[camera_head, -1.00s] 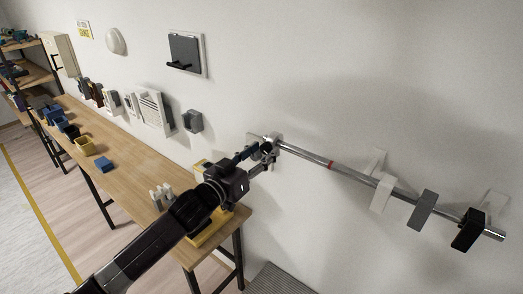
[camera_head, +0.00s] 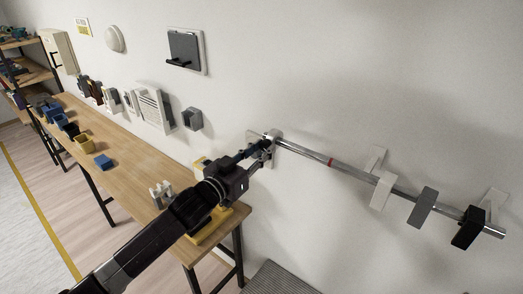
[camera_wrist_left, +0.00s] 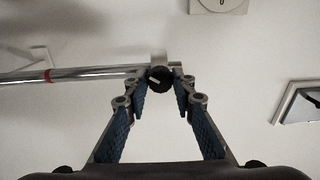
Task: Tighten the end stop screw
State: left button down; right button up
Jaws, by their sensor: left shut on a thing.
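A metal rail (camera_head: 300,151) runs along the wall, with a red mark (camera_head: 331,162) on it. At its left end sits a small metal end stop (camera_head: 273,135), which also shows in the left wrist view (camera_wrist_left: 158,58). The end stop screw has a round black knob (camera_wrist_left: 160,79) with a light line across it, facing the wrist camera. My left gripper (camera_head: 266,147) is at the end stop, its fingertips (camera_wrist_left: 162,80) on either side of the knob and shut on it. In the head view the fingers hide the knob. My right gripper is not in view.
A white block (camera_head: 381,192), a grey block (camera_head: 422,208) and a black block (camera_head: 468,229) sit along the rail to the right. A wooden workbench (camera_head: 135,160) with bins stands left below. A grey switch box (camera_head: 193,119) is on the wall.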

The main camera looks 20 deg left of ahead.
pick_arm(q)
jog(key=m, duration=0.4)
jog(key=m+b, duration=0.1)
jog(key=m, duration=0.8)
jog(key=shift+a+m+h, duration=0.1)
jog(key=shift+m+h, duration=0.3)
jog(key=shift+f+m, duration=0.1)
jog(key=shift+m, duration=2)
jog(key=c, duration=1.6)
grip_release()
